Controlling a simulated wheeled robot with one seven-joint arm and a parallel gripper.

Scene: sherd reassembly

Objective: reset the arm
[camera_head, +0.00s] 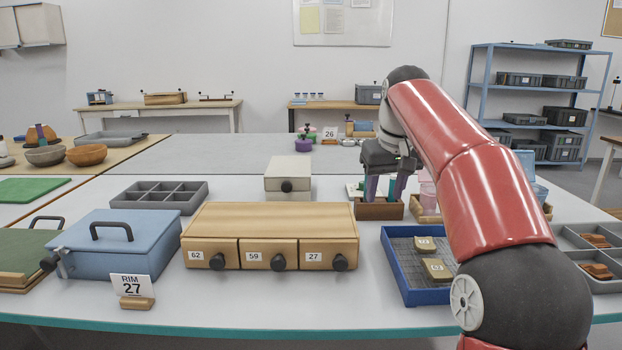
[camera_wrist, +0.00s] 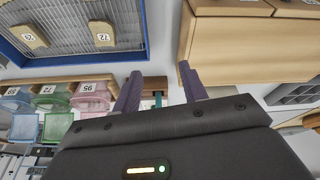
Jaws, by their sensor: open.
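My gripper (camera_head: 386,190) hangs from the arm right of centre in the head view, fingers downward. In the wrist view my gripper (camera_wrist: 160,72) has its two purple fingers spread apart with nothing held between them. In the head view it is at a small wooden holder (camera_head: 379,211) with teal items in it; whether the fingers touch the holder I cannot tell. My red arm crosses the right side of the head view and hides part of the table.
A wooden drawer unit (camera_head: 270,222) labelled 62, 59 and 27 stands at centre. A blue tray (camera_head: 400,282) holds two tagged sherds (camera_head: 438,269). A blue lidded box (camera_head: 115,248), RIM 27 card (camera_head: 132,286) and grey divided tray (camera_head: 160,195) are left. Pink and green bins (camera_wrist: 90,97) show in the wrist view.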

